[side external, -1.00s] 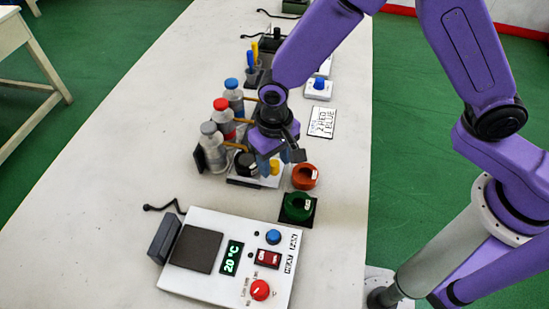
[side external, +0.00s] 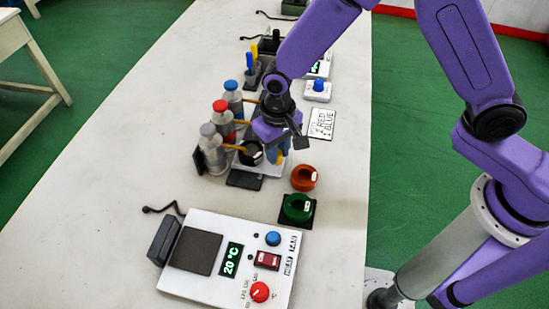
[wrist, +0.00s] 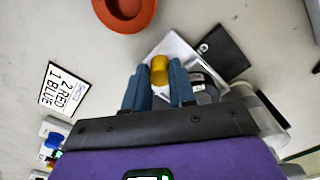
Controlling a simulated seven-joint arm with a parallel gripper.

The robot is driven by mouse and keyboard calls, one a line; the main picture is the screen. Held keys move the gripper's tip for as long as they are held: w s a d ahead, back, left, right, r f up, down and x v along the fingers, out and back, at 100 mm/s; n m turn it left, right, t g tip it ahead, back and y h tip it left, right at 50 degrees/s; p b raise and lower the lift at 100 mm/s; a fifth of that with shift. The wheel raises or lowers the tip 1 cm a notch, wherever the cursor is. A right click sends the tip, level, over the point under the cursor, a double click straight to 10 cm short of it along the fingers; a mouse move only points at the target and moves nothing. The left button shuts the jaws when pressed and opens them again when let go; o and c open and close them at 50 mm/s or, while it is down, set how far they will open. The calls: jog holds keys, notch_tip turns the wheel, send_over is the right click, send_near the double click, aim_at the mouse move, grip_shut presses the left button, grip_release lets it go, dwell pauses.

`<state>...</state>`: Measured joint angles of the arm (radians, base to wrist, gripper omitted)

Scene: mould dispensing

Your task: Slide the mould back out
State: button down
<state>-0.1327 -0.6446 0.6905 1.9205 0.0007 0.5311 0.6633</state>
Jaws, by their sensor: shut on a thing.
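The black mould (side external: 250,152), an open cup with a pale label, sits on a white sliding plate (side external: 268,169) beside the bottles. In the wrist view the mould (wrist: 205,86) is partly hidden behind my right finger, and the white plate (wrist: 182,50) reaches out beyond the fingers. My gripper (wrist: 158,88) points down, its two blue fingers on either side of a yellow knob (wrist: 159,70) on the plate. It is shut on this knob. In the side view my gripper (side external: 280,157) mostly covers the knob.
Bottles with grey (side external: 209,130), red (side external: 221,106) and blue (side external: 232,86) caps stand left of the plate. A dark pad (side external: 244,180) lies in front. A heater box (side external: 205,282) reads 20 °C.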

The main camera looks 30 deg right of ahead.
jog(key=w+d, duration=1.5)
jog(key=shift+w+d, duration=0.3)
jog(key=shift+d, duration=0.1)
jog(key=shift+w+d+r, duration=0.1)
jog(key=c, duration=0.9)
grip_release()
jog(key=shift+c, duration=0.2)
jog(key=shift+a, duration=0.2)
jog(key=shift+r, duration=0.3)
notch_tip(320, 180, up, 17)
jog(key=shift+s+f, duration=0.1)
jog(key=shift+s, duration=0.1)
